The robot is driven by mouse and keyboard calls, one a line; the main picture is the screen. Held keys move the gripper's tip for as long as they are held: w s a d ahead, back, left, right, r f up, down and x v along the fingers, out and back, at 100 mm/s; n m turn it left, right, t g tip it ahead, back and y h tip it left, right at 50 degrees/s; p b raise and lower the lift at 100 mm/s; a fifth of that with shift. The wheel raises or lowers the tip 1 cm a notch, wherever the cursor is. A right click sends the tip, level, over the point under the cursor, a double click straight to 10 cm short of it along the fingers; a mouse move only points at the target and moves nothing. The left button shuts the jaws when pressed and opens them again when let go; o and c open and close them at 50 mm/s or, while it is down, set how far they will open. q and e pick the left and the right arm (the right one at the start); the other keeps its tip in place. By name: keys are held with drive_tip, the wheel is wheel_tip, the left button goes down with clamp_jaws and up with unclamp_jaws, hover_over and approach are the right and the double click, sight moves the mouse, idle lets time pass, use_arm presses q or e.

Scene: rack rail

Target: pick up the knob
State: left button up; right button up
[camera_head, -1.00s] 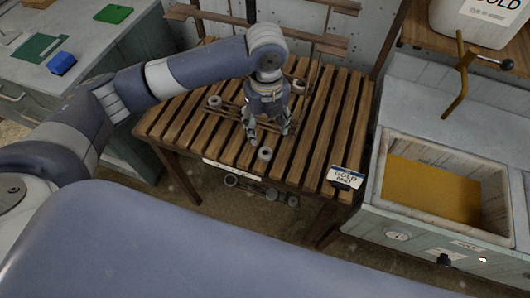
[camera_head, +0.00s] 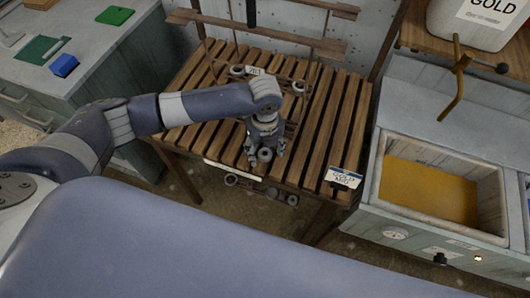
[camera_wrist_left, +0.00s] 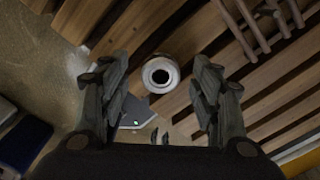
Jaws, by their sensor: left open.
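A pale grey, round knob (camera_head: 264,155) with a dark hole in its top sits on the slatted wooden table (camera_head: 327,120), near its front edge. The left wrist view shows the knob (camera_wrist_left: 160,74) from above, ahead of and between the two fingers. My left gripper (camera_head: 267,150) is open over the knob, with a finger to each side. In the left wrist view there is a clear gap between the knob and each finger of the gripper (camera_wrist_left: 158,82). My right gripper is not in view.
A wooden rack (camera_head: 270,33) with small round pieces stands at the table's back. More round pieces (camera_head: 231,180) show below the front edge. Slats around the knob are clear.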

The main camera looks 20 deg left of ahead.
use_arm(q)
drive_tip(key=c, duration=1.2)
drive_tip(key=shift+r, duration=0.1)
